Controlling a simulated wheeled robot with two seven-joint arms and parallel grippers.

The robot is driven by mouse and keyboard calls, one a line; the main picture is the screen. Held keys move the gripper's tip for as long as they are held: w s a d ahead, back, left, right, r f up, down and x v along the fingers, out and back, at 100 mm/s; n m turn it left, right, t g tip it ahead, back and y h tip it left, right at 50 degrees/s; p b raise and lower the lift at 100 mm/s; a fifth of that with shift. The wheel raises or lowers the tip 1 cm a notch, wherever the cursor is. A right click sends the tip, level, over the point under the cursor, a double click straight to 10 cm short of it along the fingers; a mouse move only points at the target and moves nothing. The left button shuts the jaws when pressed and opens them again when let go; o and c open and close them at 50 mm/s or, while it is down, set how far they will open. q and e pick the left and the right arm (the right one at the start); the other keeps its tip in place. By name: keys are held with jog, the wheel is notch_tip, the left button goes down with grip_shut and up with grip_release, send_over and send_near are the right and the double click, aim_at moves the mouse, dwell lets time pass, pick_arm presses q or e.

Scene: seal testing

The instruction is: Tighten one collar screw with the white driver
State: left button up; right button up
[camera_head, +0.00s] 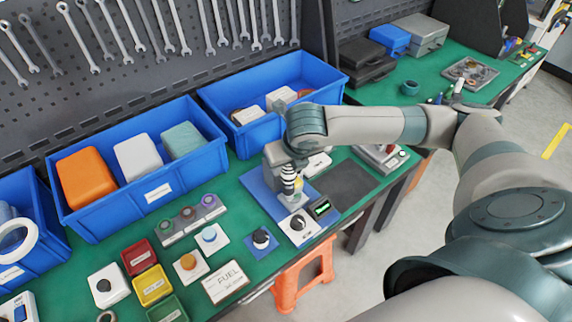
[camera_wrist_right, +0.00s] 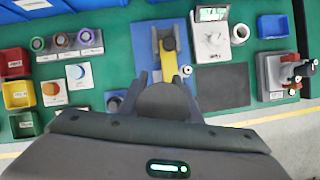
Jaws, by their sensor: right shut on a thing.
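My right gripper (camera_head: 290,186) points down over a blue plate (camera_head: 257,190) on the green bench. The collar screws are too small or hidden to make out. My left gripper is not in view.
A white dial device (camera_head: 299,228) with a small green display stands close to the gripper. Blue bins (camera_head: 155,193) line the back. Coloured trays (camera_head: 152,285) and a row of knobs (camera_head: 190,221) stand to the left. A dark grey pad (camera_head: 346,186) to the right is clear.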

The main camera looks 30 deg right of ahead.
jog(key=shift+f+p, duration=0.15)
jog(key=shift+p, duration=0.7)
dwell(2.6)
jog(key=shift+r+p, duration=2.5)
jog(key=shift+p, duration=0.2)
jog(key=shift+a+f, duration=0.1)
